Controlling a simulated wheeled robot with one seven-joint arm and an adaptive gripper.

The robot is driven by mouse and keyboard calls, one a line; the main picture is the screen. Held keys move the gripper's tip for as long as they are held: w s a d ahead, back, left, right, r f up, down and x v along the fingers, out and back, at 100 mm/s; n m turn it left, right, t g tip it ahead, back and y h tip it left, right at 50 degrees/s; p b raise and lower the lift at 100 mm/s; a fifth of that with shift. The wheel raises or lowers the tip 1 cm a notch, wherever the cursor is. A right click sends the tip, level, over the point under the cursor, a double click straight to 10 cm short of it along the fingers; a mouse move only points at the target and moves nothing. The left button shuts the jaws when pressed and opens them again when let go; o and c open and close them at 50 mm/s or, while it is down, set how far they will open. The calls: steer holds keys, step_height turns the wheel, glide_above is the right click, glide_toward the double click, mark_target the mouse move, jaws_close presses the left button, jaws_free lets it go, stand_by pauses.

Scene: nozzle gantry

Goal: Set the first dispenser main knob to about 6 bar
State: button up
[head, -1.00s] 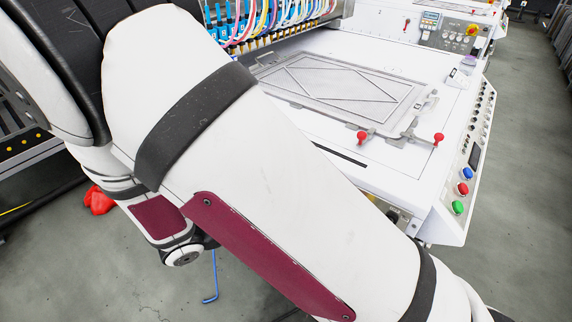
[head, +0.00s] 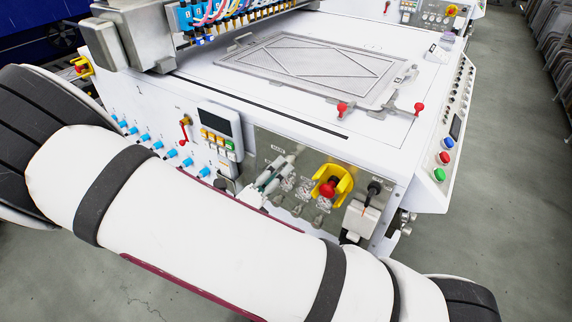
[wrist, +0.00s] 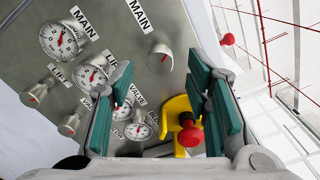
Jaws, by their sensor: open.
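In the wrist view a round grey knob (wrist: 160,58) with a red mark sits on the metal panel below a MAIN label (wrist: 138,15). A MAIN gauge (wrist: 62,40), white with a red needle, is to its left; I cannot read its value surely. My gripper (wrist: 160,92) is open, with teal-padded fingers. The knob shows in the gap between them, slightly beyond the tips, and nothing appears held. In the head view my gripper (head: 277,174) seems to be at the front panel (head: 262,146), small and partly hidden by my arm.
A yellow-guarded red button (head: 329,186) stands out right of my gripper; it also shows in the wrist view (wrist: 188,130). Smaller gauges (wrist: 92,76) and knobs (wrist: 70,124) are lower on the panel. The white machine table (head: 330,105) overhangs above.

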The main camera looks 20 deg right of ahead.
mark_target(285, 165)
steer(key=shift+b+x, duration=0.3)
steer(key=shift+x, duration=2.15)
jaws_close()
